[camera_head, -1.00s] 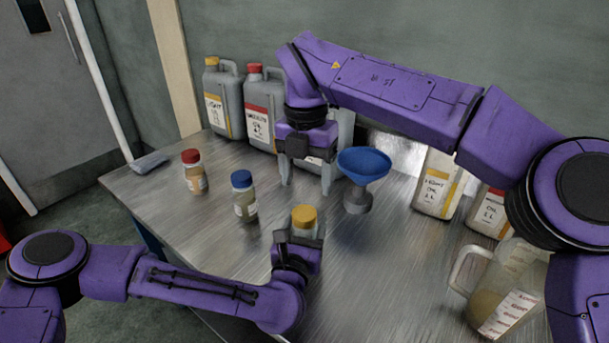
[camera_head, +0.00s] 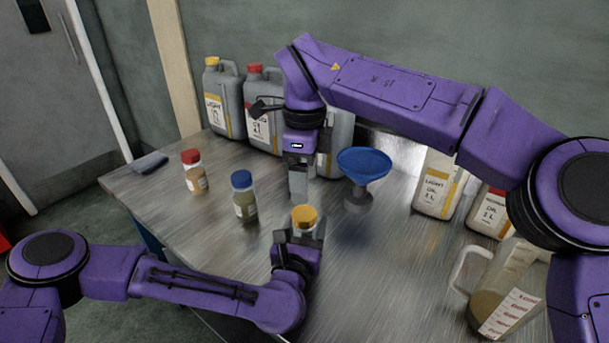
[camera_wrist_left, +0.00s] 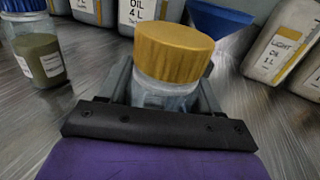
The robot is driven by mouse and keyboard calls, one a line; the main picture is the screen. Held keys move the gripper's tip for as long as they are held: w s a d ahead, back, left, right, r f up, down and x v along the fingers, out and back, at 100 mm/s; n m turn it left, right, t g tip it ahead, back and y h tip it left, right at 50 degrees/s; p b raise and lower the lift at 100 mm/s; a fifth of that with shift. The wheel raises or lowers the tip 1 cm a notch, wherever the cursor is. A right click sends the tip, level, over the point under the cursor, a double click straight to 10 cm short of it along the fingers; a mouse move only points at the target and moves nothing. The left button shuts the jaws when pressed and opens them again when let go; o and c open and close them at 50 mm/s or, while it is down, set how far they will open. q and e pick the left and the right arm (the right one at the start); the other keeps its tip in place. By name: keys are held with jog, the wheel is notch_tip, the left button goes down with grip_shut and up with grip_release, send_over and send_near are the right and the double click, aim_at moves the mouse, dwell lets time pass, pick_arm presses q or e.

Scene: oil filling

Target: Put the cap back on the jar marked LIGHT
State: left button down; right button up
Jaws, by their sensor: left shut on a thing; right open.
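The jar with the yellow cap (camera_head: 304,217) stands near the front of the table, and its label is hidden. My left gripper (camera_head: 298,240) is shut on this jar from the front. In the left wrist view the yellow cap (camera_wrist_left: 173,50) sits on top of the jar (camera_wrist_left: 160,95), between the fingers, slightly tilted in the picture. I cannot tell how firmly the cap is seated. My right gripper (camera_head: 299,185) is open and empty, fingers pointing down, above and behind the yellow cap and apart from it.
A blue-capped jar (camera_head: 244,200) and a red-capped jar (camera_head: 195,175) stand to the left. A blue funnel (camera_head: 364,164) stands on a stand right of my right gripper. Large cans (camera_head: 224,105) line the back. Smaller oil containers (camera_head: 436,190) and a measuring jug (camera_head: 500,290) stand right.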

aim_at(305, 212)
notch_tip(305, 212, down, 8)
dwell(0.5)
jog(key=c, duration=1.1)
jog(key=m, duration=0.6)
jog(key=shift+m, duration=0.4)
jog(key=m, duration=0.4)
jog(key=shift+m, duration=0.4)
jog(key=o, duration=1.1)
jog(key=shift+o, duration=0.2)
